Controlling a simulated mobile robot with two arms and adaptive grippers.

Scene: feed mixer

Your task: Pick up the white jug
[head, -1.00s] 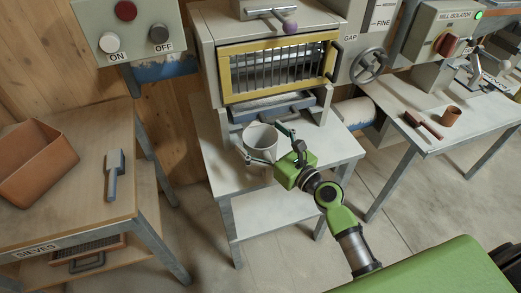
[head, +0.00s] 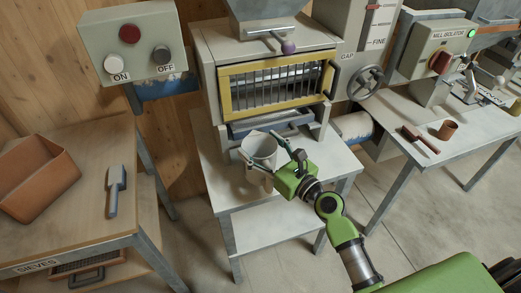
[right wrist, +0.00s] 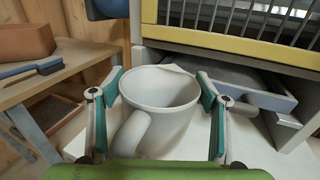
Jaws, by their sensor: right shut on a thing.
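The white jug (head: 262,147) is upright at the front of the white stand below the mill, with its open mouth up. My right gripper (head: 272,160) is shut on it, a finger on either side. In the right wrist view the jug (right wrist: 162,100) sits between the green finger pads of the gripper (right wrist: 163,95), with its handle toward the camera. I cannot tell whether its base touches the stand. My left gripper is not in view.
The mill with a yellow-framed grille (head: 275,83) stands right behind the jug, with a blue tray (head: 265,125) under it. A bench (head: 435,165) is at the right.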

